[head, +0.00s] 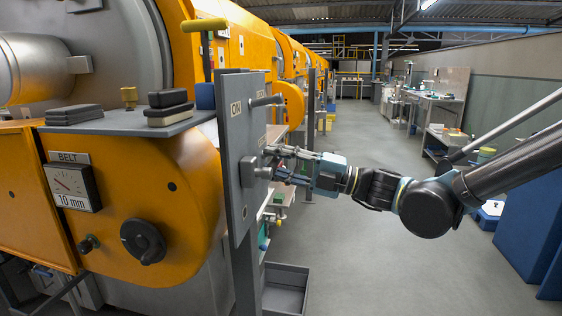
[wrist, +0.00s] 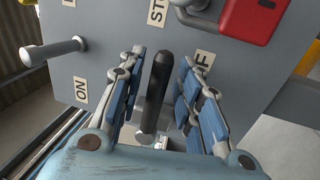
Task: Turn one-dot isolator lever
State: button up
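A lever with a dark handle (wrist: 157,85) stands out from the grey panel (wrist: 110,50) in the wrist view, between an ON label (wrist: 81,90) and a partly covered label ending in F (wrist: 205,58). My gripper (wrist: 163,62) is open around this handle, one finger on each side, with a visible gap to both. In the head view my gripper (head: 272,163) is at the lower lever of the panel (head: 232,125), and its fingers mostly cover that lever. A second lever (head: 266,101) sits higher on the panel. I cannot make out any dot markings on either lever.
In the wrist view another lever (wrist: 52,51) sticks out at the upper left, and a red block (wrist: 250,18) sits at the upper right. A grey bin (head: 286,290) stands below the panel. The aisle floor (head: 350,240) to the right is clear.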

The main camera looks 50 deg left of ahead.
jog(key=shift+d, duration=0.1)
jog(key=v, duration=1.2)
jog(key=shift+w, duration=0.1)
dwell(0.4)
jog(key=w+d+f+n+t+h, duration=0.3)
jog(key=w+d+f+n+t, duration=0.35)
jog(key=w+d+n, duration=0.4)
jog(key=w+d+f+n+t+h, duration=0.3)
jog(key=w+d+f+n+t, duration=0.35)
jog(key=w+d, duration=0.7)
jog(key=d+f+n+h, duration=0.3)
jog(key=d+f+n, duration=0.1)
jog(key=d, duration=0.7)
jog(key=d+f+n+h, duration=0.4)
jog(key=d, duration=0.7)
jog(key=d+f+n+t+h, duration=0.1)
jog(key=d+f+n+h, duration=0.2)
jog(key=d, duration=0.9)
jog(key=shift+w+f+n, duration=0.2)
jog(key=shift+f+n, duration=0.4)
